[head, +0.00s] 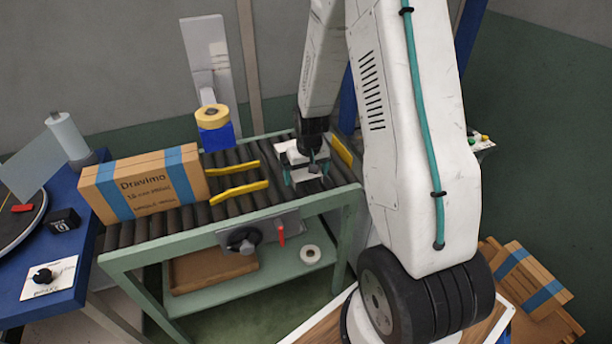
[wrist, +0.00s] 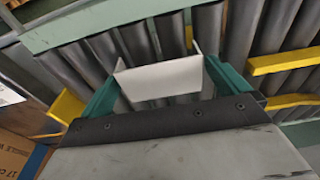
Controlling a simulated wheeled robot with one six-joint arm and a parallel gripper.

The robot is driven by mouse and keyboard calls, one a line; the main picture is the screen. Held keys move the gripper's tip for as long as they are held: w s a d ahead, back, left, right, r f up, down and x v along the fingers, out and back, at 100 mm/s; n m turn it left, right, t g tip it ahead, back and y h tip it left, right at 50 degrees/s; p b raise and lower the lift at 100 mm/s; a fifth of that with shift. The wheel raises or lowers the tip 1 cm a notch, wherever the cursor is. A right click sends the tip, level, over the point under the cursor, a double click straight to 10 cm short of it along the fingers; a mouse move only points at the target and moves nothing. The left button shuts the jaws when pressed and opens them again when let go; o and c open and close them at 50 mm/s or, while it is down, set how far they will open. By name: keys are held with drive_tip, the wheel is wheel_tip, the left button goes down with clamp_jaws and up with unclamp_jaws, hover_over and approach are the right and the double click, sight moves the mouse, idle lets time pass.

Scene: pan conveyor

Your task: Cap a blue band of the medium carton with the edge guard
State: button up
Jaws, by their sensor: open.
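A brown carton (head: 145,185) with two blue bands, marked Dravimo, sits upright on the left part of the roller conveyor. My gripper (head: 306,173) is low over the rollers at the right part of the conveyor, well apart from that carton. In the wrist view its two teal fingers (wrist: 162,72) are spread. The pale grey, angled edge guard (wrist: 160,80) shows between them, close to the rollers. I cannot tell whether either finger touches it. Neither blue band of the Dravimo carton has a guard visible on it.
Yellow guide rails (head: 240,190) lie between carton and gripper. A blue block with a yellow roll (head: 212,118) stands at the conveyor's back. A blue table (head: 50,285) is at left. A carton corner (wrist: 15,155) shows in the wrist view.

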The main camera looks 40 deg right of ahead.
drive_tip(key=shift+f, duration=0.1)
drive_tip(key=shift+c, duration=0.3)
drive_tip(key=c, duration=0.8)
